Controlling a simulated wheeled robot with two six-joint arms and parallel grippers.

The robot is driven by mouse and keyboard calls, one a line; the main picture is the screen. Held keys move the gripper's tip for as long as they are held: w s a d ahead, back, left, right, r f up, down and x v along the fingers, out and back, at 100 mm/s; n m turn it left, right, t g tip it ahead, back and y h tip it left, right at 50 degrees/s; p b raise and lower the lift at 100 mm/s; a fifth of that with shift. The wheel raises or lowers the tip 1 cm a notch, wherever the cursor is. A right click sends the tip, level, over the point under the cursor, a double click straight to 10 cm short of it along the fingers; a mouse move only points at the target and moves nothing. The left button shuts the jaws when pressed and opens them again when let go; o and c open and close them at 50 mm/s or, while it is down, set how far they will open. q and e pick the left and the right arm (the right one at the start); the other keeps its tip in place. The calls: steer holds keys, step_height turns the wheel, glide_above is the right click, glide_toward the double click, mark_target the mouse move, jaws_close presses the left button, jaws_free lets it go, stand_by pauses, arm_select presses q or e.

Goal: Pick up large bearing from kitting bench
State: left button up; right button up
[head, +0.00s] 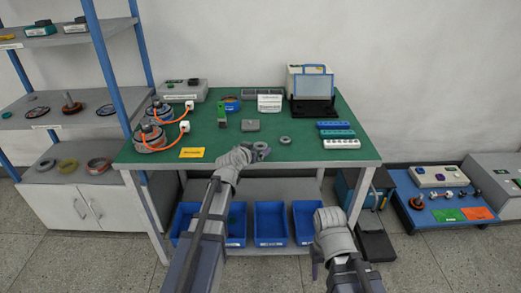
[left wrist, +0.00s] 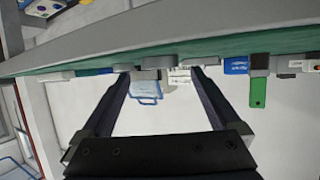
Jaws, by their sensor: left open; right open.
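A grey ring (head: 285,140), which looks like the bearing, lies flat on the green-topped bench (head: 300,150) near the middle of its front part. My left gripper (head: 264,150) is over the bench's front edge, just left of the ring and apart from it. The left wrist view shows its two fingers (left wrist: 167,74) spread, with nothing held. Low grey parts show at the bench surface there, upside down; I cannot tell which is the ring. My right gripper (head: 318,262) is in front of the bench, lower right, open and empty.
A grey block (head: 250,126) and a green tool (head: 222,118) stand left of the ring. Coloured strips (head: 338,134) lie to its right. Two motors with orange cables (head: 150,138) are at the left. A laptop-like case (head: 312,100) stands behind. Blue bins (head: 270,222) sit below.

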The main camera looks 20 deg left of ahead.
mark_target(262, 145)
arm_select(q)
steer(key=x, duration=0.3)
steer(key=shift+b, duration=0.4)
steer(key=shift+s, duration=0.1)
steer(key=c, duration=1.5)
